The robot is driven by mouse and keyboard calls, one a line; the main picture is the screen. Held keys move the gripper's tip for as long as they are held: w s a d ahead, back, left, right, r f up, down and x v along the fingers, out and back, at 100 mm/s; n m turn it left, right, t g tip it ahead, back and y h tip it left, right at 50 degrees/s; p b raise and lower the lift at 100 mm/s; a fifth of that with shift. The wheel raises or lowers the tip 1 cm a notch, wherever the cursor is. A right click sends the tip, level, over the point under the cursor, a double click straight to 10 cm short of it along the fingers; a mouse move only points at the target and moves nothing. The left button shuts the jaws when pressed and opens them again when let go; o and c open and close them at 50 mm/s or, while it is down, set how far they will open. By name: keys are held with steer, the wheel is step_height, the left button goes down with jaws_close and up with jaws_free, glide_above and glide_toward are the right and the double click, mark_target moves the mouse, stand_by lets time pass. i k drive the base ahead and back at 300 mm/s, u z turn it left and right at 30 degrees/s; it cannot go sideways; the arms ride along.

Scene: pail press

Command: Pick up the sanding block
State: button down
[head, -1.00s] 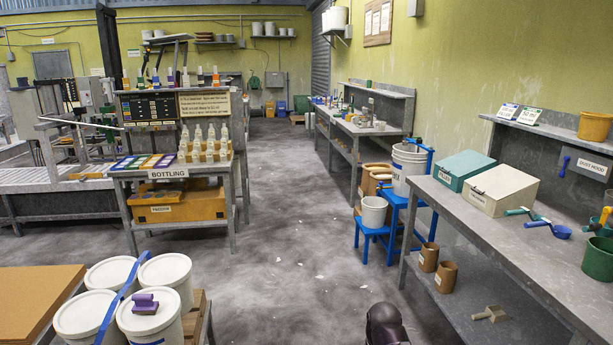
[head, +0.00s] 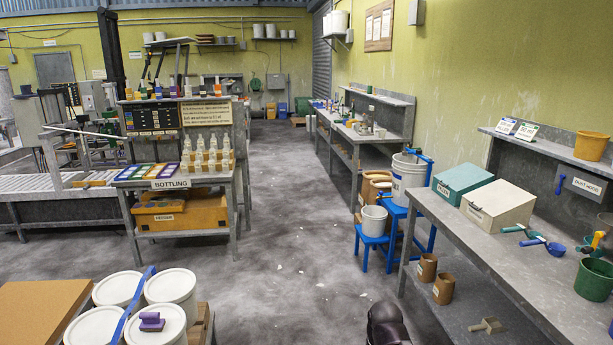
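A small purple block with a raised grip (head: 151,322), which looks like the sanding block, lies on the lid of the front right white pail (head: 170,337) at the bottom left of the head view. The block appears to rest flat, near the middle of the lid, with nothing touching it from above. My gripper does not show. Only a dark rounded part of my own arm (head: 387,325) shows at the bottom edge, well to the right of the block.
Several white lidded pails (head: 117,289) stand close together, with a blue strap (head: 137,303) across them. A brown board (head: 35,312) lies to their left. Open grey floor (head: 290,270) separates them from the right-hand workbench (head: 500,255). The bottling stand (head: 186,209) is beyond the pails.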

mark_target(151, 321)
steer(key=u, duration=4.4)
steer(key=i, duration=0.1)
steer(key=z, duration=2.9)
